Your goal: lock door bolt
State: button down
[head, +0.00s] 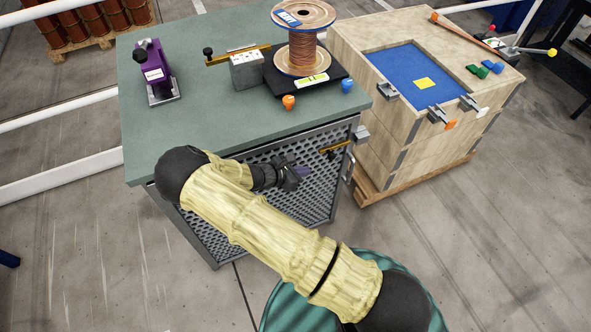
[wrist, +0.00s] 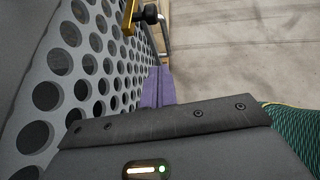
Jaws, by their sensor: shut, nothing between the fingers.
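The cabinet's perforated metal door (head: 219,238) is on the front under the green top, and it fills the left of the wrist view (wrist: 82,62). The brass door bolt (head: 337,146) sits near the door's upper right edge. Its brass bar and black knob (wrist: 150,14) show at the top of the wrist view. My gripper (head: 304,171) is in front of the door, left of and a little below the bolt, apart from it. Its purple fingers (wrist: 158,87) are shut and empty, pointing toward the bolt side. I cannot tell whether the bolt is in its keeper.
A door handle (head: 349,168) stands out right of the bolt. A wooden crate (head: 400,160) with a blue panel is close on the right. On the cabinet top are a copper spool (head: 303,50), a purple tool (head: 155,72) and a grey block (head: 247,70). Floor in front is free.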

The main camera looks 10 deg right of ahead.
jog(key=w+d+p, duration=0.2)
jog(key=w+d, duration=0.1)
jog(key=d, duration=0.3)
jog(key=shift+f, duration=0.15)
jog(key=shift+w, duration=0.15)
